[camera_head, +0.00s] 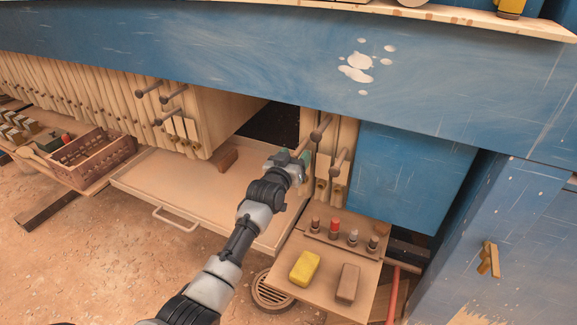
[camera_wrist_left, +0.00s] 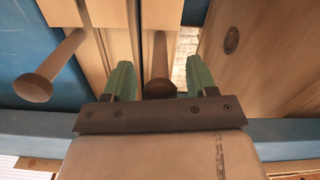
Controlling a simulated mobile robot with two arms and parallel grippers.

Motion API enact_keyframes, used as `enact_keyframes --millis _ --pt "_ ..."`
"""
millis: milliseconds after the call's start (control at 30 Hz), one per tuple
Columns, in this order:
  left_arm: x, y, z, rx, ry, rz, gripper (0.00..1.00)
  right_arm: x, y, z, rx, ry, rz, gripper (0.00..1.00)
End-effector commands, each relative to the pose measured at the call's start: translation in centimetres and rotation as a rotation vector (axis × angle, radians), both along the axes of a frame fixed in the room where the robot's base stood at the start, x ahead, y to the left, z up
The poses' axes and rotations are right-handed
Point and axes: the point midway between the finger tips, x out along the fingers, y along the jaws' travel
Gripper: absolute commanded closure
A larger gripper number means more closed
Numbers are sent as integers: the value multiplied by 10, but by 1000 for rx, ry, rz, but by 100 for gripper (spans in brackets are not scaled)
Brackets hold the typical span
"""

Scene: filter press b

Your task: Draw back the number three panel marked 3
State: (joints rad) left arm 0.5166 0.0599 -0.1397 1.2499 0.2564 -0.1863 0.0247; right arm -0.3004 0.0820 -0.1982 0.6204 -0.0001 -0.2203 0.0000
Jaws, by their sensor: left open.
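The wooden press panels hang in two groups below the blue beam in the head view: a long row at the left (camera_head: 95,92) and a few upright panels (camera_head: 346,135) at the middle right. Dark knobbed handles stick out, including an upper one (camera_head: 319,130) and a lower one (camera_head: 338,163). No number 3 is readable. My left gripper (camera_head: 303,158) is at the right group's left side. In the left wrist view, its green fingers (camera_wrist_left: 160,78) are open, with a round-ended handle (camera_wrist_left: 158,88) between them. I cannot tell whether they touch it. Another handle (camera_wrist_left: 48,70) is at the left.
A shallow tray (camera_head: 150,178) lies below the gap between the groups. A small shelf (camera_head: 322,268) holds a yellow block (camera_head: 305,268), a brown block (camera_head: 347,283) and several knobs. A blue post (camera_head: 500,225) stands at the right.

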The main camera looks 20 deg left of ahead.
Motion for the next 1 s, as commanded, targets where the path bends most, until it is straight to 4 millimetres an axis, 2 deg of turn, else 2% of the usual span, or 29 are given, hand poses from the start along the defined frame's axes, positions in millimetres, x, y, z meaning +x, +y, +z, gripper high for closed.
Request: enact_keyframes --millis 600,800,1000 --pt "-89 11 -2 0 0 -1 43 -1 1 -15 1 1 1 57" --pt "-101 13 -1 0 0 -1 43 -1 1 -17 2 1 2 57" --pt "-102 13 0 0 1 -1 43 -1 3 -16 4 1 1 57"
